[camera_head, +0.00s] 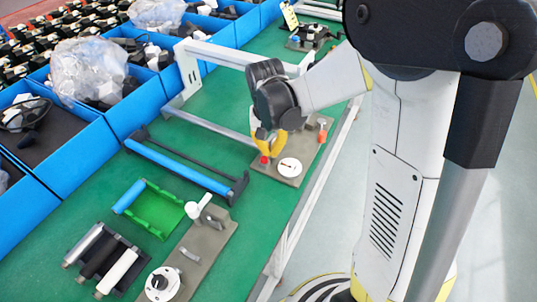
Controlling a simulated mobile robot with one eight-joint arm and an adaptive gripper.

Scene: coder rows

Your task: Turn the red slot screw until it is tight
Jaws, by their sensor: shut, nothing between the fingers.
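The red slot screw (264,160) is a small red piece on a grey-brown plate (297,177) near the right edge of the green bench. My gripper (265,150), with yellow fingers, points down right above the red piece. The fingers are shut and hold nothing. The fingertips look very close to the screw or touching it; I cannot tell which. The slot itself is too small to see. A white round dial (289,167) sits on the same plate just right of the screw, and an orange-red part (322,134) stands at the plate's far right.
A white frame (187,72) stands behind my gripper. A blue roller (180,166) and a green tray (160,212) lie to the left. A second plate with a white handle (199,206) is in front. Blue bins (68,165) line the left side.

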